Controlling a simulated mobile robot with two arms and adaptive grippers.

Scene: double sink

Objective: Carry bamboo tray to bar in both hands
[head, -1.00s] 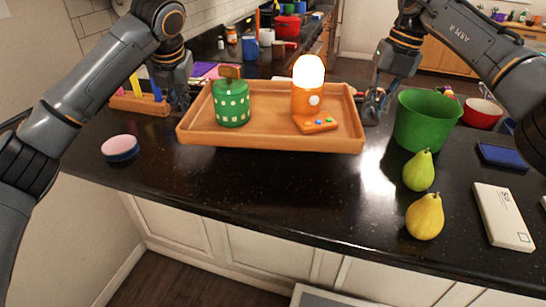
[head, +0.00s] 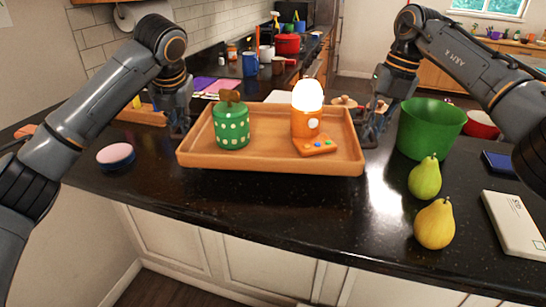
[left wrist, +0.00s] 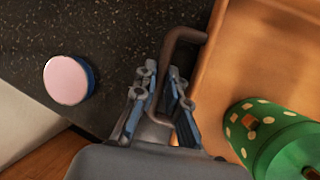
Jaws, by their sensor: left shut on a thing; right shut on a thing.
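The bamboo tray (head: 270,163) is level over the dark counter in the head view; whether it touches the counter is hard to tell. It holds a green dotted canister (head: 232,130) and an orange lamp-like object (head: 305,123) with a glowing white top and coloured buttons. My left gripper (head: 178,128) is shut on the tray's left handle; the brown handle (left wrist: 184,36) runs between its fingers in the left wrist view. The canister also shows there (left wrist: 262,140), upright in the tray. My right gripper (head: 372,128) is shut at the tray's right end, its handle mostly hidden.
A green bucket (head: 425,130) stands close right of my right gripper. A green pear (head: 425,178), a yellow pear (head: 434,224) and a white box (head: 514,224) lie front right. A pink-and-blue round item (head: 116,156) lies at left. Counter (head: 250,190) before the tray is clear.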

